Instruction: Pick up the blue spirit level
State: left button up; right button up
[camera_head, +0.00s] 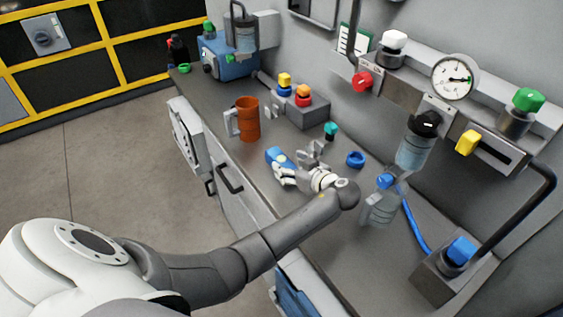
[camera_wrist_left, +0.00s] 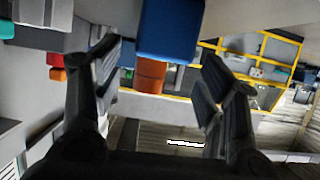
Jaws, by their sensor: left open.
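The blue spirit level (camera_head: 275,155) lies on the grey counter, just past my left gripper's fingers, and part of it is hidden by the gripper. In the left wrist view a large blue block, apparently the same level (camera_wrist_left: 170,28), shows at the top between the fingers. My left gripper (camera_head: 298,166) is open and close to the level, one finger on each side of its line; in the wrist view the gap between the fingers (camera_wrist_left: 158,85) is empty. I cannot tell whether a finger touches the level. My right gripper is not in view.
An orange mug (camera_head: 250,120) stands beyond the level. A grey button box (camera_head: 300,108), a teal knob (camera_head: 330,129) and a blue ring (camera_head: 355,159) are along the wall side. A clear bottle (camera_head: 379,208) stands right of my arm. The counter's front edge is close on the left.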

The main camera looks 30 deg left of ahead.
aim_at(282, 159)
pick_arm(q)
jog(key=shift+w+a+f, duration=0.15)
jog(key=shift+a, duration=0.1)
jog(key=p+x, duration=0.2)
jog(key=x, duration=0.2)
jog(key=shift+w+a, duration=0.1)
jog(key=shift+a, duration=0.25)
jog(key=shift+w+a+f, duration=0.1)
jog(key=shift+a+f, duration=0.1)
jog(key=shift+a, duration=0.05)
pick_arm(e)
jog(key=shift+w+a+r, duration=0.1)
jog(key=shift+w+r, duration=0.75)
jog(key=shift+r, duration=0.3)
pick_arm(q)
jog(key=c, duration=1.3)
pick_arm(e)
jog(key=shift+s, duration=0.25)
pick_arm(q)
jog(key=shift+o, duration=0.2)
jog(key=shift+r, duration=0.15)
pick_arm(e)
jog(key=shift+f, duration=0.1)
